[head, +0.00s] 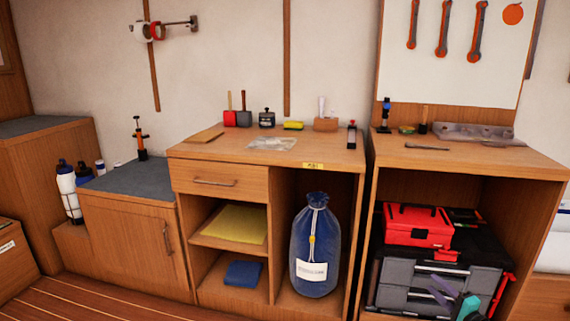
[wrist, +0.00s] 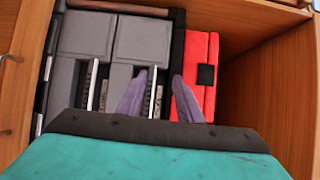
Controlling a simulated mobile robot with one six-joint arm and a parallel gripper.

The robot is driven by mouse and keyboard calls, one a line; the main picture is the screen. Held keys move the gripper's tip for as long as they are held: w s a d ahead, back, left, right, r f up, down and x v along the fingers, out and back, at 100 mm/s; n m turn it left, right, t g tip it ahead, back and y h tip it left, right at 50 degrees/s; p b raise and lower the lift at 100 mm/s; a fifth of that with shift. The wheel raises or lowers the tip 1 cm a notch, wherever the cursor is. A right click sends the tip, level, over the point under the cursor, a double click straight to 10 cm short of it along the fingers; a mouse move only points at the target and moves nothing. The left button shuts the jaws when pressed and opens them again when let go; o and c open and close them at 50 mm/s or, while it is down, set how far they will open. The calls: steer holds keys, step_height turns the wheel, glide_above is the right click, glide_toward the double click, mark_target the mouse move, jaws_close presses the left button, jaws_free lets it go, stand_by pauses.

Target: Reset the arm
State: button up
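My gripper (head: 438,287) shows at the lower right of the head view, with purple fingers and a teal body, in front of the grey toolbox (head: 398,272). In the wrist view my gripper (wrist: 159,77) has its two purple fingers apart with nothing held between them. The grey toolbox (wrist: 140,40) fills the space beyond the fingers there. A red case (wrist: 201,62) lies to their right in that view. In the head view the red case (head: 415,226) sits on top of the toolbox. I cannot tell how close the fingertips are to the toolbox.
The toolbox stands in the open bay of the right wooden cabinet (head: 362,240); its walls lie close around. A grey metal part (head: 468,133) and small tools lie on the right worktop. Wooden floor (head: 110,300) shows at left.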

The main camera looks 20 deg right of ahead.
steer(key=w+a+n+g+y+p, duration=0.1)
steer(key=w+a+y+p, duration=0.15)
steer(key=w+a, duration=0.5)
steer(key=w+a+n+g+y+p, duration=0.1)
steer(key=w+a+n+y+p, duration=0.2)
steer(key=a, duration=0.7)
steer(key=w+a+g+y+p, duration=0.1)
steer(key=w+a+y+p, duration=0.15)
steer(key=w+a, duration=0.55)
steer(key=s+a+f+n+g+y+p, duration=0.1)
steer(key=a+f+n+g+y+p, duration=0.2)
steer(key=a, duration=1.1)
steer(key=s+a+n+g+y+p, duration=0.15)
steer(key=a+g+p, duration=0.3)
steer(key=a, duration=0.95)
steer(key=s+a+f+n+g+h+p, duration=0.3)
steer(key=s+a+n+g+p, duration=0.5)
steer(key=s+a, duration=1.15)
steer(key=s+f+n+g+h+p, duration=0.1)
steer(key=s+n+g+h+p, duration=0.2)
steer(key=s, duration=0.7)
steer(key=s+d+g+h, duration=0.2)
steer(key=s+d+h, duration=0.2)
steer(key=d, duration=0.6)
steer(key=shift+s+f+h+p, duration=0.25)
steer(key=shift+h+p, duration=0.05)
steer(key=shift+h, duration=0.15)
